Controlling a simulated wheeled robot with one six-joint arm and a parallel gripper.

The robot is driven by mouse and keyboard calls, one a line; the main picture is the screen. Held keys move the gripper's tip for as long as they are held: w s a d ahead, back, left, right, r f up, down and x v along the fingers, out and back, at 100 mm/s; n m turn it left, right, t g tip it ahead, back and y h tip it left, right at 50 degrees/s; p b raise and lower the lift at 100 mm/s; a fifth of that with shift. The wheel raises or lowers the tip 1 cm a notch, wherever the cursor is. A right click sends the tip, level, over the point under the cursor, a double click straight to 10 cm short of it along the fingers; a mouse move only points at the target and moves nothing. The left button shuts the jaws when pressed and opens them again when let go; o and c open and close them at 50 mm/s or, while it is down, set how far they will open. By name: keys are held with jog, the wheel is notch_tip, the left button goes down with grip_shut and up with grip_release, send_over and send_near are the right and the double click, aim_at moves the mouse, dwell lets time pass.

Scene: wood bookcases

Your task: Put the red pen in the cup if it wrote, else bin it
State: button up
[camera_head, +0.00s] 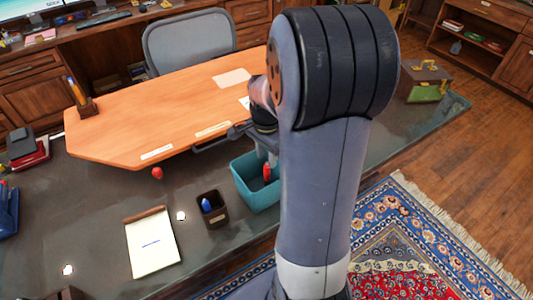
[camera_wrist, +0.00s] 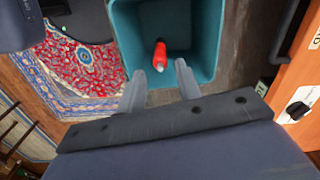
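The red pen (camera_wrist: 160,52) shows inside the teal bin's opening in the wrist view, and it also shows there in the head view (camera_head: 267,172). The teal bin (camera_head: 243,185) stands at the desk edge; its wall also shows in the wrist view (camera_wrist: 205,65). My gripper (camera_wrist: 159,70) is over the bin with its fingers apart, one each side of the pen, with gaps visible. A dark cup (camera_head: 213,217) with a blue item in it stands left of the bin. A notepad (camera_head: 152,258) bears a short blue line; I see no red mark.
A small red round thing (camera_head: 157,173) is on the dark glass desktop. An orange-brown board (camera_head: 165,110) with white labels lies behind the bin, with a pencil holder (camera_head: 87,108) at its left. A patterned rug (camera_head: 420,240) lies on the floor at right.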

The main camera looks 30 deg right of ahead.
jog(key=shift+o, duration=0.9)
notch_tip(320, 180, up, 11)
jog(key=shift+f, duration=0.15)
notch_tip(320, 180, down, 11)
jog(key=shift+r, duration=0.15)
notch_tip(320, 180, up, 3)
jog(key=p, duration=0.2)
jog(key=shift+r+p, duration=0.15)
jog(key=shift+p, duration=0.15)
jog(key=shift+r+p, duration=0.35)
jog(key=shift+r, duration=0.25)
jog(key=shift+f, duration=0.15)
